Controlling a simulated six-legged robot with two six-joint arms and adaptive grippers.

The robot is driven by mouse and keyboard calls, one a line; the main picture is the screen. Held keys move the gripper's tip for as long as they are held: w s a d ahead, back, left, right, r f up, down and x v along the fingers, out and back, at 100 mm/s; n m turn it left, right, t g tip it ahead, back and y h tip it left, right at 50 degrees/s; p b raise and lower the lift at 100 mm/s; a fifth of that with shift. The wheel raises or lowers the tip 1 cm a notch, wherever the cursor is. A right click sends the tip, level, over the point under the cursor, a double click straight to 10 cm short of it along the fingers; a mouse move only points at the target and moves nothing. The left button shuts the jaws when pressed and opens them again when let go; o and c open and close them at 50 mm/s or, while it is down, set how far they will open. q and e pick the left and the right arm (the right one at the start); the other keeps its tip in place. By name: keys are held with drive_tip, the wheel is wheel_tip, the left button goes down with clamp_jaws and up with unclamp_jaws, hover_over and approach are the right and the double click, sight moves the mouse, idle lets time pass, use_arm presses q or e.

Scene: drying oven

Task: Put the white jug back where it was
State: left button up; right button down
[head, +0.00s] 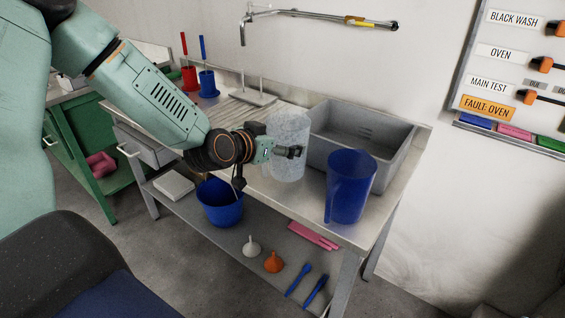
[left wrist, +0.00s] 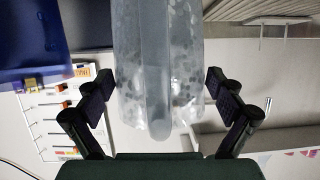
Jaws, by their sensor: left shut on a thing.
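The white jug (head: 289,150) is translucent and speckled, at the middle of the steel bench, left of the sink. My left gripper (head: 293,152) is shut on it from the left side. In the left wrist view the jug (left wrist: 185,50) fills the middle, its handle towards the camera, with the fingers of my left gripper (left wrist: 159,84) on either side. The jug looks upright in the head view. I cannot tell whether its base touches the bench or hangs just above it. My right gripper is not in view.
A blue jug (head: 350,186) stands right of the white jug, near the bench's front edge. The grey sink (head: 328,155) lies behind both. Red (head: 189,77) and blue (head: 207,84) holders stand at the back left. The lower shelf (head: 232,238) carries a blue bucket (head: 220,207) and funnels.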

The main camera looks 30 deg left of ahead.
sight(276, 157)
use_arm(q)
drive_tip(key=shift+a+f, duration=0.15)
drive_tip(key=shift+f, duration=0.25)
drive_tip(key=f, duration=0.1)
drive_tip(key=f+b, duration=0.1)
drive_tip(key=f, duration=0.1)
drive_tip(key=shift+w+d+b, duration=0.1)
drive_tip(key=shift+d+b, duration=0.2)
drive_tip(key=shift+d, duration=0.05)
drive_tip(key=shift+a+f, duration=0.1)
drive_tip(key=shift+f, duration=0.05)
drive_tip(key=shift+a, duration=0.2)
drive_tip(key=shift+d, duration=0.15)
drive_tip(key=o, duration=1.4)
drive_tip(key=shift+d+f, duration=0.1)
drive_tip(key=shift+f, duration=0.05)
drive_tip(key=shift+o, duration=0.3)
